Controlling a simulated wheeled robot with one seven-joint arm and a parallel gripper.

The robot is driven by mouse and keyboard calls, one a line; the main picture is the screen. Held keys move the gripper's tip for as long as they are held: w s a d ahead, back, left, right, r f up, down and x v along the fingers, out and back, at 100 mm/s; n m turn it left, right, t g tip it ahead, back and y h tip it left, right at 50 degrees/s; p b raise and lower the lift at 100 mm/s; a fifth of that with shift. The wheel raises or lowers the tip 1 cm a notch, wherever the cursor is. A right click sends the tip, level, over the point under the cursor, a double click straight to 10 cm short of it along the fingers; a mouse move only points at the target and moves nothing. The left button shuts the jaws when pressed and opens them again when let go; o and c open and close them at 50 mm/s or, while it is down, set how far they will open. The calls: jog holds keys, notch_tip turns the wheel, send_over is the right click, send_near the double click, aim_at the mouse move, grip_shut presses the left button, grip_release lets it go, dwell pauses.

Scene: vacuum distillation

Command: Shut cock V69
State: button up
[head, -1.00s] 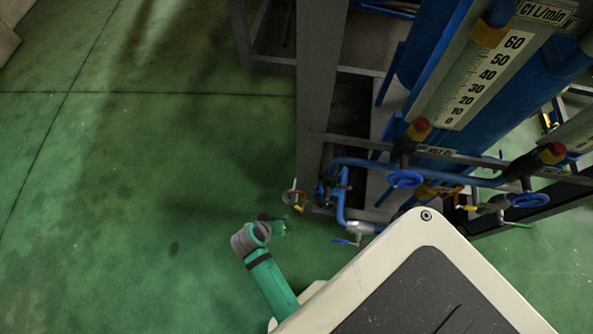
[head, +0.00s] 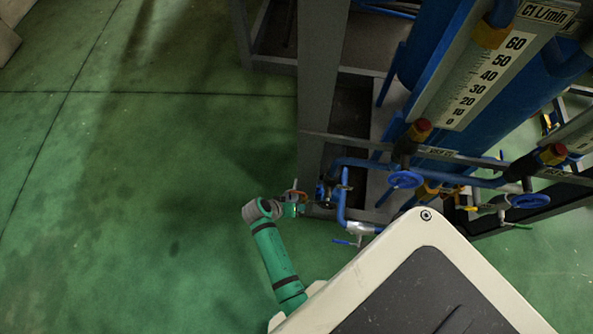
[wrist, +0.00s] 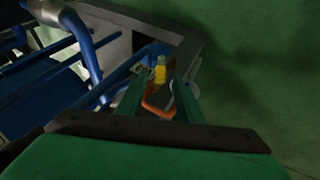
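No label reading V69 is legible, so I cannot tell for certain which cock it is. The small valve fitting nearest my gripper has an orange part (head: 297,194) at the left end of the blue pipework, by the foot of the grey frame. In the wrist view its orange looped part (wrist: 157,101) and a yellow piece (wrist: 160,73) show between and beyond my fingers. My gripper (wrist: 158,100) is open, with its two green fingers apart on either side of the orange part; contact cannot be told. In the head view my gripper (head: 294,209) is small and partly merges with the fitting.
A grey frame post (head: 319,100) stands just beyond the fitting. Blue pipe (head: 342,207) and a blue lever (head: 345,242) lie to the right, with blue handwheels (head: 405,180) and a flow scale (head: 487,80) farther right. Green floor (head: 150,200) at left is clear.

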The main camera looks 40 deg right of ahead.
jog(key=shift+x, duration=0.95)
grip_shut()
